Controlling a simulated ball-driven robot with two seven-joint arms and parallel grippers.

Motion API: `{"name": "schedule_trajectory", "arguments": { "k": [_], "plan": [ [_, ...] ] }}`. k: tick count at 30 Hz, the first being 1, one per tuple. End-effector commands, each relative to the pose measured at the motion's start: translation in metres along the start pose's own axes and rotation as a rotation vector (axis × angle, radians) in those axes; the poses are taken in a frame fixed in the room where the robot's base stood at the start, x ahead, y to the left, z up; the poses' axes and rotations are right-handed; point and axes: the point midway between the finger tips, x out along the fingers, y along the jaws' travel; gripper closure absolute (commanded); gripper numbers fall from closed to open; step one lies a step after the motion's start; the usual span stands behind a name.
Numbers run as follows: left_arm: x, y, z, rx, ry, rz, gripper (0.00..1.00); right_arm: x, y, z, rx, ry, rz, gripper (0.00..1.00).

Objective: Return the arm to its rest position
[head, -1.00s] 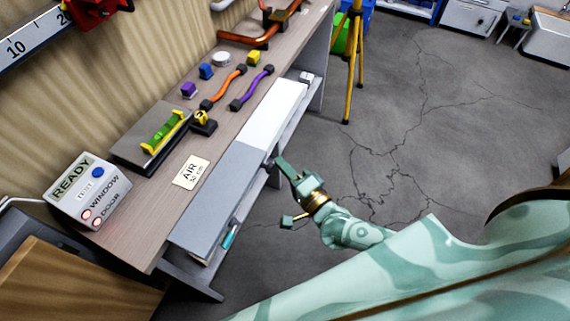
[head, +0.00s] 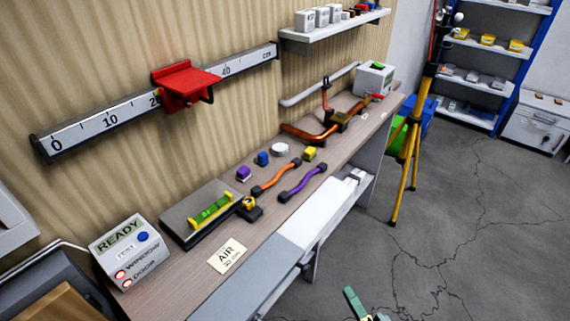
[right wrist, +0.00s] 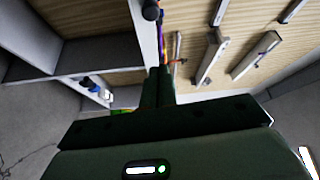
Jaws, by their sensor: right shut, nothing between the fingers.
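My right gripper (head: 358,303) shows only in part at the bottom edge of the head view. It is in front of the workbench (head: 187,290), over the grey floor, apart from everything. In the right wrist view its two dark fingers (right wrist: 157,85) are together with nothing between them. The rest of my right arm is below the head view's frame. My left gripper is in neither current view.
The bench carries a READY box (head: 130,253), a green level on a dark plate (head: 188,232), an AIR card (head: 228,256) and orange and purple cables. A yellow tripod (head: 408,150) stands beyond its far end. The floor (head: 470,230) at right is clear.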

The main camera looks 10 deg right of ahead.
Motion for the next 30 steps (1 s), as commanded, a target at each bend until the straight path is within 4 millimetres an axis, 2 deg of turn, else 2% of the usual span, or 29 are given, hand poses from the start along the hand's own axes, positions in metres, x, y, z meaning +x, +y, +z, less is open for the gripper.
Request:
{"name": "schedule_trajectory", "arguments": {
  "k": [2, 5, 8, 10, 12, 14, 15, 17, 18, 21, 24, 27, 30],
  "plan": [
    [0.000, 0.002, -0.001, -0.001, 0.001, 0.002, 0.63, 0.000, 0.000, 0.000, -0.009, -0.001, 0.000, 1.00],
    [0.000, 0.002, -0.002, -0.001, 0.002, 0.003, 0.63, -0.001, 0.009, 0.012, -0.133, -0.069, 0.031, 1.00],
    [0.000, 0.002, -0.002, -0.001, 0.003, 0.003, 0.63, -0.018, 0.061, 0.021, -0.451, -0.228, 0.145, 1.00],
    [0.000, 0.002, -0.002, 0.000, 0.003, 0.003, 0.63, -0.040, 0.115, 0.020, -0.697, -0.354, 0.261, 1.00],
    [0.000, 0.002, -0.002, 0.000, 0.003, 0.002, 0.63, -0.071, 0.170, 0.014, -0.919, -0.494, 0.394, 1.00],
    [0.000, 0.002, -0.002, 0.000, 0.003, 0.002, 0.63, -0.104, 0.214, 0.007, -1.075, -0.624, 0.512, 1.00],
    [0.000, 0.002, -0.002, 0.000, 0.003, 0.002, 0.63, -0.130, 0.240, 0.003, -1.158, -0.715, 0.591, 1.00],
    [0.000, 0.002, -0.002, 0.001, 0.004, 0.002, 0.63, -0.174, 0.274, -0.001, -1.254, -0.861, 0.707, 1.00],
    [0.000, 0.001, -0.002, 0.001, 0.004, 0.002, 0.63, -0.204, 0.292, -0.001, -1.297, -0.959, 0.778, 1.00],
    [0.000, 0.000, -0.002, 0.002, 0.003, 0.000, 0.63, -0.277, 0.320, 0.007, -1.338, -1.186, 0.921, 1.00],
    [0.000, -0.001, -0.002, 0.002, 0.003, -0.001, 0.63, -0.332, 0.330, 0.027, -1.300, -1.337, 1.013, 1.00],
    [0.000, -0.001, -0.002, 0.002, 0.003, -0.001, 0.63, -0.357, 0.330, 0.053, -1.230, -1.377, 1.055, 1.00],
    [0.000, -0.001, -0.002, 0.002, 0.003, -0.001, 0.63, -0.355, 0.329, 0.069, -1.198, -1.363, 1.054, 1.00]
  ]
}}
